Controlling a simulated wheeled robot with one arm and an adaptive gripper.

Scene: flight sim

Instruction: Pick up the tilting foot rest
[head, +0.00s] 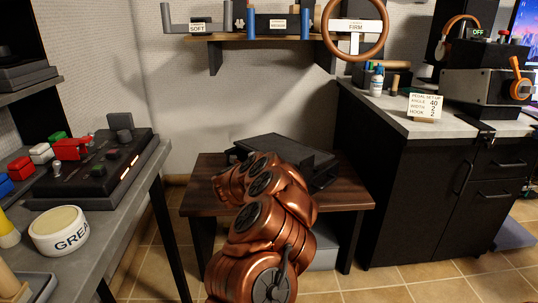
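A dark, flat, angular device (290,150) lies on the low wooden table (197,200) in the middle of the head view. It has a raised slab top and may be the tilting foot rest, but I cannot tell for sure. My copper arm rises from the bottom and bends in front of it, covering its near left part. My gripper cannot be made out; it is hidden behind my arm links or merges with the dark device. Whether anything touches the device is hidden.
A grey-blue object (322,256) sits under the low table, and another flat one (514,237) lies on the floor at the right. A workbench (120,215) stands left, a black cabinet (420,190) right. A wall shelf (225,38) hangs above. Tiled floor shows in front.

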